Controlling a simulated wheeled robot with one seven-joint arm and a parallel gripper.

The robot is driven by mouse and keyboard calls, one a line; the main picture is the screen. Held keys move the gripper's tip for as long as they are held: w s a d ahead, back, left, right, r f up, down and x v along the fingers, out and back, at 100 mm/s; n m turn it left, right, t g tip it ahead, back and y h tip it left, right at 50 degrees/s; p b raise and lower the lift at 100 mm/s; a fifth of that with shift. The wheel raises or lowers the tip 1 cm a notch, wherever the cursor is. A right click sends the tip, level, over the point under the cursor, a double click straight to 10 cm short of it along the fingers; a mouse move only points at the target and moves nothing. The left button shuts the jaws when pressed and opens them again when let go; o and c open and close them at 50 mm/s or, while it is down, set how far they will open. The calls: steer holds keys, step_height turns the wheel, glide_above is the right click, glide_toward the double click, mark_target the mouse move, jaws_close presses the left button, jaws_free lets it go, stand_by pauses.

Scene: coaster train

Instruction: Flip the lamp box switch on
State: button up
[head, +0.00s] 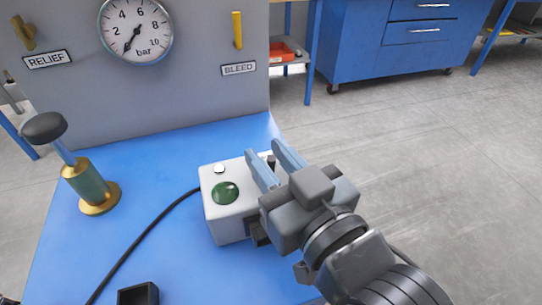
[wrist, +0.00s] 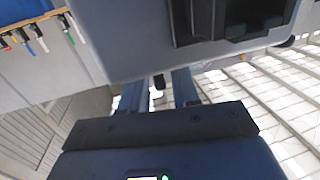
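The lamp box (head: 226,228) is a white box on the blue table, with a dark green dome lamp (head: 224,193) and a small white round button or cap (head: 219,169) on top. The lamp looks unlit. My gripper (head: 273,156) is over the right part of the box, its two pale blue fingers apart. A small dark piece (head: 270,161), perhaps the switch lever, shows between the fingers. In the wrist view a small black piece (wrist: 158,82) also sits between the fingers; I cannot tell if they touch it. The switch's base and position are hidden by my gripper.
A black cable (head: 145,238) runs from the box across the blue table (head: 160,165). A brass and green hand pump (head: 88,188) stands left. A grey panel (head: 185,75) with a gauge (head: 136,30) rises behind. A black open holder (head: 138,293) lies near the front.

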mark_target(273, 163)
steer(key=v, duration=0.5)
steer(key=shift+s+d+r, duration=0.15)
steer(key=shift+s+d, duration=0.05)
steer(key=shift+s, duration=0.1)
steer(key=shift+p+v, duration=0.85)
steer(key=shift+v, duration=0.05)
